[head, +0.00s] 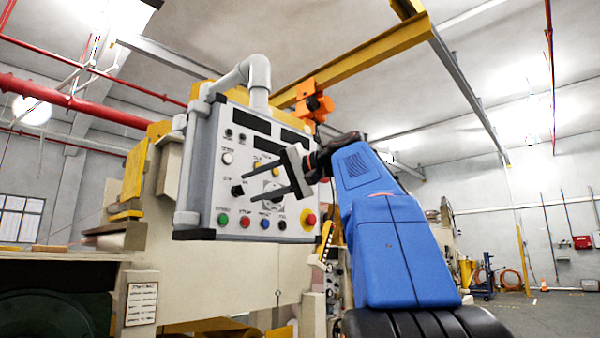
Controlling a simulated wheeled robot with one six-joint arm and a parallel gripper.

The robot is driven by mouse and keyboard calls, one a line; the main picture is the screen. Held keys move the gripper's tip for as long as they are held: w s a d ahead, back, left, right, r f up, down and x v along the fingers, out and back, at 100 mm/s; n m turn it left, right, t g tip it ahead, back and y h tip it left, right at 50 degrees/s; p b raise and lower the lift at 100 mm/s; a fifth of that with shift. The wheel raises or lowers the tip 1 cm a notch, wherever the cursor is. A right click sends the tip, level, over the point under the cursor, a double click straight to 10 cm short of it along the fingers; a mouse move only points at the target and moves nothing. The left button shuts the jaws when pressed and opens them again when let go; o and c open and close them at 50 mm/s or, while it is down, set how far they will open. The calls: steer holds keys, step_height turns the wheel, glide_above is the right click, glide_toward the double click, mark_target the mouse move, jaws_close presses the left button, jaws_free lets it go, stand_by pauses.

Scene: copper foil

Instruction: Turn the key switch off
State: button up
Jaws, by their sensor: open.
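A grey control panel (200,165) with a white face hangs from a grey pipe arm. I cannot tell for sure which control is the key switch. A black knob (237,190) sits at the face's left middle, and a pale round knob (228,158) is above it. My gripper (262,185) is open and empty in front of the panel's middle, its two dark fingers pointing left toward the face. The fingers hide part of the middle controls. I cannot tell whether they touch the panel.
Along the panel's lower edge are a green button (222,219), a red button (245,222), a blue button (265,223) and a red emergency stop (310,219). A beige machine (190,275) stands behind and below. Open floor lies at the right.

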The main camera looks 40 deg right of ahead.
steer(key=v, duration=1.5)
steer(key=shift+w, duration=0.15)
stand_by(0.5)
